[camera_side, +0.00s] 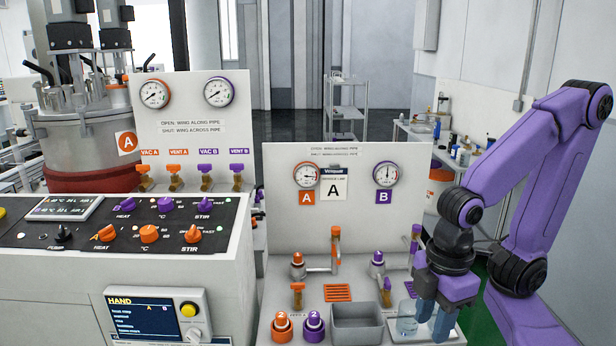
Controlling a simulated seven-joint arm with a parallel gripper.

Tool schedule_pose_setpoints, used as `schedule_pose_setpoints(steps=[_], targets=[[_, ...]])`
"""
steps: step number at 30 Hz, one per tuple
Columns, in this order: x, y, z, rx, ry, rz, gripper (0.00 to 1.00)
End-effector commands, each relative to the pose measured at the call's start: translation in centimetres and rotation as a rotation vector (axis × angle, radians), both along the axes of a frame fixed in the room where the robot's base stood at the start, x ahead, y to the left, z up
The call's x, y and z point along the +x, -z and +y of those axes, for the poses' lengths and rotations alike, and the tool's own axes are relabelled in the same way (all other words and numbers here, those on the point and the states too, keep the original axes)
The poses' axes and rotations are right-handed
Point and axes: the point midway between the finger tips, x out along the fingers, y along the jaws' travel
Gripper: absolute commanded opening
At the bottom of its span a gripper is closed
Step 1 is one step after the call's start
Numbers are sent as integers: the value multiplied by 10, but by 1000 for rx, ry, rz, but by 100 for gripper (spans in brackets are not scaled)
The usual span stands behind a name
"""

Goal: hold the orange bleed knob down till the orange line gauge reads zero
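The orange line gauge (306,174) is on the upright panel above an orange A label; its needle is too small to read surely. An orange-capped knob (297,259) stands on a metal fitting below it, joined to a pipe. I cannot read a label that marks it as the bleed knob. Nothing of mine touches the orange knob.
A purple-capped knob (377,258) and purple line gauge (385,174) stand to the right of the orange ones. An orange-handled valve (336,240) rises between.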

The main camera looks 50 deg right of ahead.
Motion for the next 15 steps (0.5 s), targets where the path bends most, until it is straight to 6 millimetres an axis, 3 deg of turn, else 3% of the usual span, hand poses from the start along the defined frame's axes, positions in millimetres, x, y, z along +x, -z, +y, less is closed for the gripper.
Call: schedule_pose_setpoints(steps=[9,12,13,15], targets=[[0,0,0,0,0,0,37],[0,0,0,0,0,0,5],[0,0,0,0,0,0,0],[0,0,0,0,0,0,0]])
